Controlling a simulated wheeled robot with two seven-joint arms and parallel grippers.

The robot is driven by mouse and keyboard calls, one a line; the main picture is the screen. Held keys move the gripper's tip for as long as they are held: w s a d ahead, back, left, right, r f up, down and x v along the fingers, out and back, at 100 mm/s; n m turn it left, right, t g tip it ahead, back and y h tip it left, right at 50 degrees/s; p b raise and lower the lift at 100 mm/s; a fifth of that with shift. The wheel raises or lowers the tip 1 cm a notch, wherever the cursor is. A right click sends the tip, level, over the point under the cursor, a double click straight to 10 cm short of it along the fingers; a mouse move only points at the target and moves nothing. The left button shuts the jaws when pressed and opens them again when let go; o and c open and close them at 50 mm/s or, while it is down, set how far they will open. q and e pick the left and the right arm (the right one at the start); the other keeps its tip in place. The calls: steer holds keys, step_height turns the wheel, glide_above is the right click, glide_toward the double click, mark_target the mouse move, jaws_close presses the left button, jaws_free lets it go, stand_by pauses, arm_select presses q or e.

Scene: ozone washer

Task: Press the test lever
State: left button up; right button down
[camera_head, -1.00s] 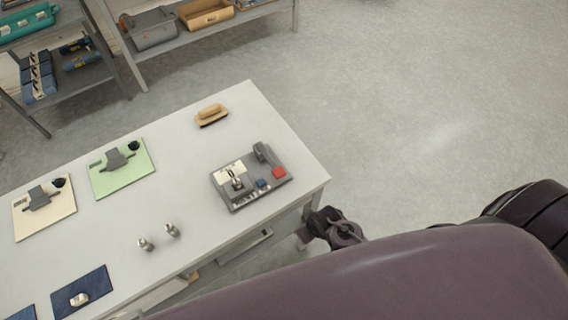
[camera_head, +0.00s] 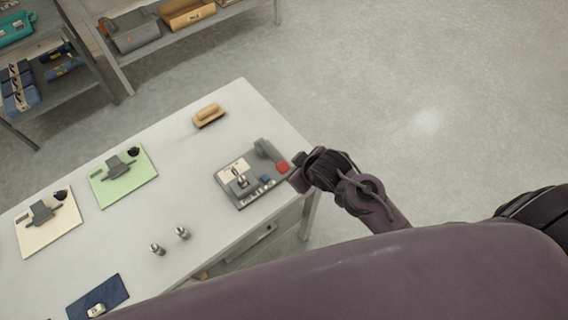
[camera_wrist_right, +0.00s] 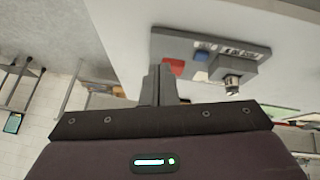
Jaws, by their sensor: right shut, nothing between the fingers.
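The test device is a grey box (camera_head: 240,199) on the near right part of the white table. It has a raised grey lever-like bar (camera_head: 266,150) at its far right end, a red button (camera_head: 283,167), a blue button (camera_head: 265,180) and a silver fitting on a block. My right gripper (camera_head: 297,181) is at the device's right edge, close to the red button; contact cannot be told. In the right wrist view, the shut, empty fingers (camera_wrist_right: 159,84) appear just left of the red button (camera_wrist_right: 176,67). The bar is not clearly visible there. My left gripper is out of view.
On the white table (camera_head: 165,190) are a tan-handled brush (camera_head: 208,115), a green mat (camera_head: 123,190), a cream mat (camera_head: 47,222), two small metal fittings (camera_head: 182,233) and a blue mat (camera_head: 98,296). Shelves stand behind. The floor at right is clear.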

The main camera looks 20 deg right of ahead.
step_height(320, 180, up, 4)
steer(key=w+a+n, duration=0.1)
step_height(320, 180, up, 5)
steer(key=n+g+y, duration=0.2)
steer(key=n+y, duration=0.5)
steer(key=n, duration=0.7)
glide_above(288, 167)
steer(key=shift+w+f+p, duration=0.1)
steer(key=shift+f+p, duration=0.1)
steer(key=shift+p, duration=0.2)
steer(key=shift+f, duration=0.1)
step_height(288, 167, down, 7)
steer(key=b, duration=0.6)
steer(key=shift+f+b, duration=0.8)
steer(key=shift+b, duration=0.05)
steer(key=shift+f, duration=0.1)
steer(key=shift+f, duration=0.3)
